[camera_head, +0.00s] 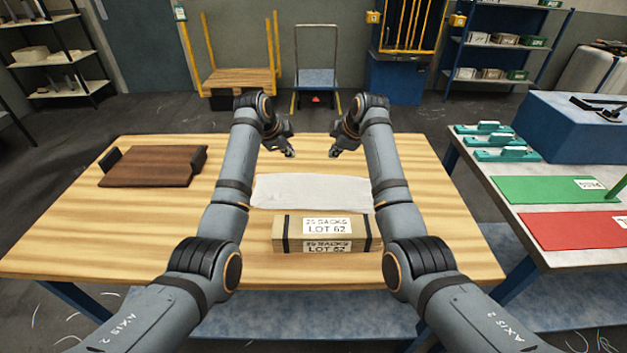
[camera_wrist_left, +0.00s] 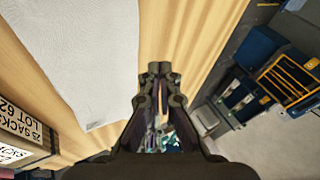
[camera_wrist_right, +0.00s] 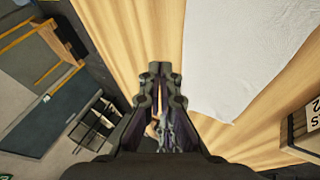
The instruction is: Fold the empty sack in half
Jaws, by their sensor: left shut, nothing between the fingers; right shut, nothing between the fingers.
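The empty sack (camera_head: 312,191) is a flat white sheet lying on the wooden table between my two arms. It also shows in the left wrist view (camera_wrist_left: 85,60) and in the right wrist view (camera_wrist_right: 235,55). My left gripper (camera_head: 290,153) is shut and empty, beyond the sack's far edge toward its left side. My right gripper (camera_head: 334,152) is shut and empty, beyond the far edge toward its right side. Both grippers are apart from the sack. My arms pass close by the sack's left and right ends in the head view.
A bundle box labelled "25 SACKS LOT 62" (camera_head: 286,232) stands just in front of the sack. A dark wooden board (camera_head: 152,167) with handles lies at the table's left. A side table at right holds a green mat (camera_head: 545,189) and a red mat (camera_head: 570,230).

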